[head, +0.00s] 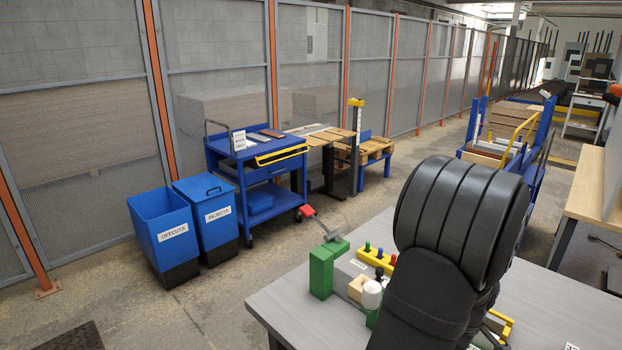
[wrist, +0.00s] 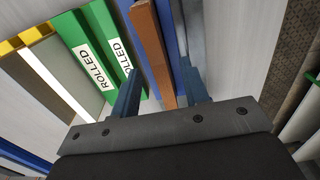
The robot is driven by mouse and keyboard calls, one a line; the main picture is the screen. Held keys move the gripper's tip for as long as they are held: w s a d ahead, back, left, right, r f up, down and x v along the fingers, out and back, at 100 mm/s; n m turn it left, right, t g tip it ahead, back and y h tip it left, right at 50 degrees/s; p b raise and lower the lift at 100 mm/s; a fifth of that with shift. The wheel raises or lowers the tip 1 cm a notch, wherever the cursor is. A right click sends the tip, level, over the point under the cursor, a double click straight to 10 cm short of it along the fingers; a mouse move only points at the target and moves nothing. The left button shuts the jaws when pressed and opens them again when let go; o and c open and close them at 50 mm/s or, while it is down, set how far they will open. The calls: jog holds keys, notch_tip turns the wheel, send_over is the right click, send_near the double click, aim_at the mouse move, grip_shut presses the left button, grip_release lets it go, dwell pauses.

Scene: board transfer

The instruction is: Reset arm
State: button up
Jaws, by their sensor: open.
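In the wrist view my gripper (wrist: 162,80) is open, with its two blue-grey fingers reaching forward. A narrow brown board (wrist: 148,45) shows between the fingers, with a blue strip (wrist: 172,40) beside it. I cannot tell whether either finger touches them. Left of the fingers are green parts (wrist: 102,50) with white "ROLLED" labels. In the head view my black arm stands over the grey workbench (head: 550,300) at the right and hides much of it; the gripper is not clearly visible there.
A green clamp-like block with a red handle (head: 322,268) stands at the bench's left edge, near a yellow rack with coloured knobs (head: 376,262). Blue bins (head: 165,235) and a blue cart (head: 262,170) stand on the floor beyond. A mesh fence runs behind.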

jog(key=shift+r, duration=2.7)
